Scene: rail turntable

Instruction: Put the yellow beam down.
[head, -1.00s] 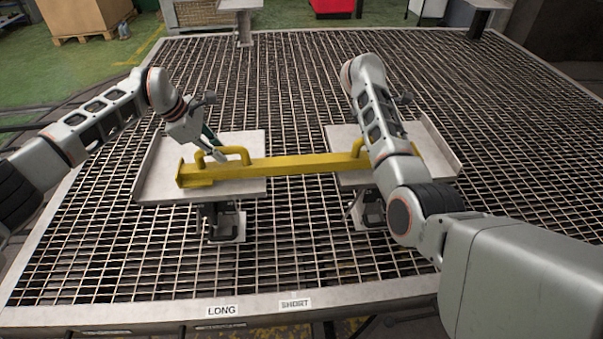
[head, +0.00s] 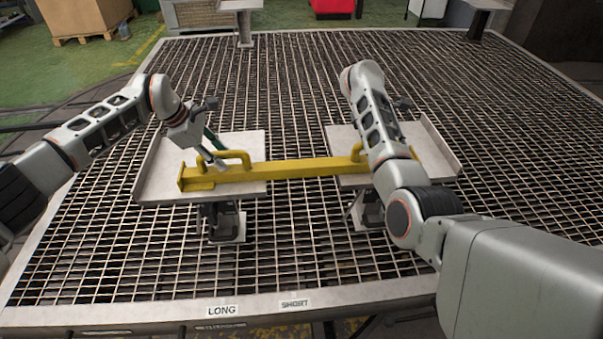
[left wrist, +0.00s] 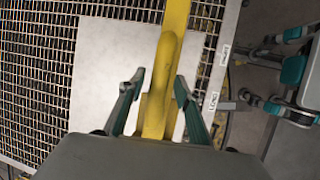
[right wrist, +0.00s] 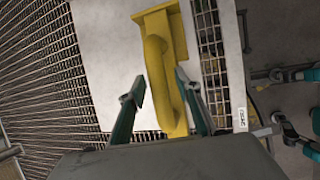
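The yellow beam (head: 300,168) lies level across two pale support plates, the left plate (head: 160,166) and the right plate (head: 437,150). It has a raised handle near each end. My left gripper (left wrist: 159,80) is open, with its fingers on either side of the left handle (left wrist: 157,100) and gaps showing. In the head view this gripper (head: 214,156) is at the left handle. My right gripper (right wrist: 160,80) is open, with its fingers apart on both sides of the right handle (right wrist: 156,70).
The plates stand on short pedestals on a dark grating table (head: 290,100). Labels LONG (head: 223,310) and SHORT (head: 295,304) are on its front edge. More pedestals stand at the far edge. The grating behind the beam is clear.

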